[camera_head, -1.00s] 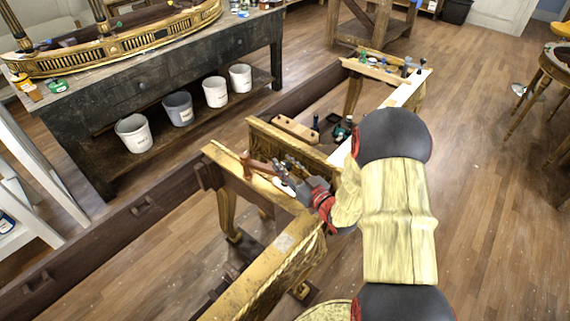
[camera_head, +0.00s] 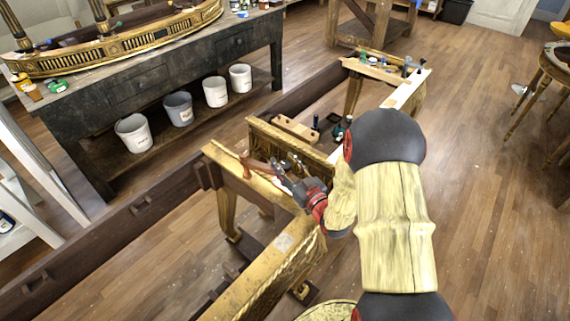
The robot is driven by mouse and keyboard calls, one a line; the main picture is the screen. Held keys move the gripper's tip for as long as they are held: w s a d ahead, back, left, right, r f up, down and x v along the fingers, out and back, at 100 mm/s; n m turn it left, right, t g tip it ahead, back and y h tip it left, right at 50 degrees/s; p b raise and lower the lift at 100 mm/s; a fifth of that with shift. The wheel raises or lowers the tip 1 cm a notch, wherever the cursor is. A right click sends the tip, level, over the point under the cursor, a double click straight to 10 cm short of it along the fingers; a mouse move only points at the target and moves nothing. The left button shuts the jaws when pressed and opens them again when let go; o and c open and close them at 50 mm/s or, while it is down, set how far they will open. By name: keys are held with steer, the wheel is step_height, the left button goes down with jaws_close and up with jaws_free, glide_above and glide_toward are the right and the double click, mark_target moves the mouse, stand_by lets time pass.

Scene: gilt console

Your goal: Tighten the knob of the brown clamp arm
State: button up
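The brown clamp arm (camera_head: 262,168) lies over the near corner of the gilt console frame (camera_head: 262,268), with its reddish-brown end upright near the frame's left edge. My gripper (camera_head: 286,186) is at the right end of the clamp arm, close to it. The knob is not clear to see; my gripper and the small metal parts there overlap it. The fingers are too small and too covered to show whether they are open or shut, or touching the knob.
A wooden block (camera_head: 297,129) and dark tools (camera_head: 338,131) lie inside the frame beyond my gripper. More clamps (camera_head: 408,68) stand at the frame's far end. A dark workbench (camera_head: 130,85) with white buckets (camera_head: 215,92) stands at left.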

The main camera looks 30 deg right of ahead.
steer(key=shift+o, duration=0.8)
steer(key=shift+f, duration=0.1)
steer(key=shift+s, duration=0.1)
steer(key=shift+s, duration=0.3)
steer(key=s, duration=1.1)
steer(key=shift+s, duration=0.15)
steer(key=shift+d, duration=0.1)
